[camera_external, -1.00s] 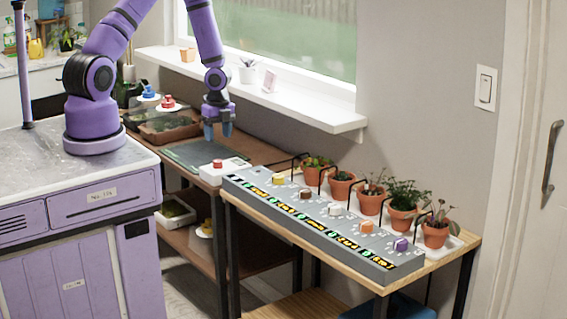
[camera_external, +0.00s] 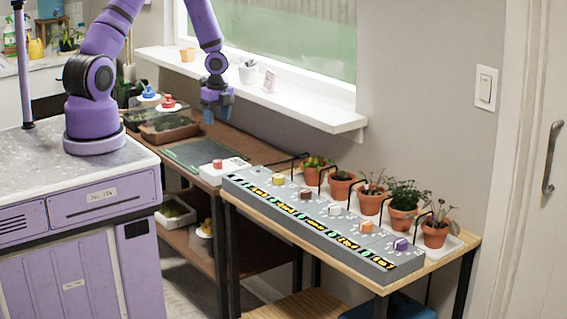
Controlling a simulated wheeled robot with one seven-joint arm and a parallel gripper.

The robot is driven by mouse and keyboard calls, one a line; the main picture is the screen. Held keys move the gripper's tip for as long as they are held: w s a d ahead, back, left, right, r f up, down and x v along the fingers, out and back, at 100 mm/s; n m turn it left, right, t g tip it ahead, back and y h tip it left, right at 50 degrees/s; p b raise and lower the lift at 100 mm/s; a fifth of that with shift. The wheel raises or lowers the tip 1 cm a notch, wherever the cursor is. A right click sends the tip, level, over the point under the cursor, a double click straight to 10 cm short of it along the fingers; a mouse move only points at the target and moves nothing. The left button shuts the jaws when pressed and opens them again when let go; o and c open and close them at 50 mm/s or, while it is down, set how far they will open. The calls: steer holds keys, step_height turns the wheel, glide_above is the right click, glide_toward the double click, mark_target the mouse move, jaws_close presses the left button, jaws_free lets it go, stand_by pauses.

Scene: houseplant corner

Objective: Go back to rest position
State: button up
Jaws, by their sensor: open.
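Nothing touches the fingers.
A grey panel (camera_external: 310,225) with several coloured knobs stands on the wooden table at right. Behind it stand several potted plants (camera_external: 403,205) and thin black spouts. A white box with a red button (camera_external: 217,164) sits left of the panel. The window sill (camera_external: 300,108) holds small pots.

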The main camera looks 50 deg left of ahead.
steer(key=s+r+n+t+y, duration=0.1)
steer(key=s+r+n, duration=0.25)
steer(key=r, duration=0.85)
steer(key=s+r+n+t+y, duration=0.15)
steer(key=r+n, duration=0.35)
steer(key=r, duration=0.7)
steer(key=s+d+r+n+t+h, duration=0.1)
steer(key=s+d+r+n, duration=0.1)
steer(key=s+r+n, duration=0.2)
steer(key=s+d+r+n+t+h, duration=0.2)
steer(key=s+r+n, duration=0.2)
steer(key=s+r, duration=0.6)
steer(key=s, duration=0.5)
steer(key=shift+d+r, duration=0.15)
stand_by(0.5)
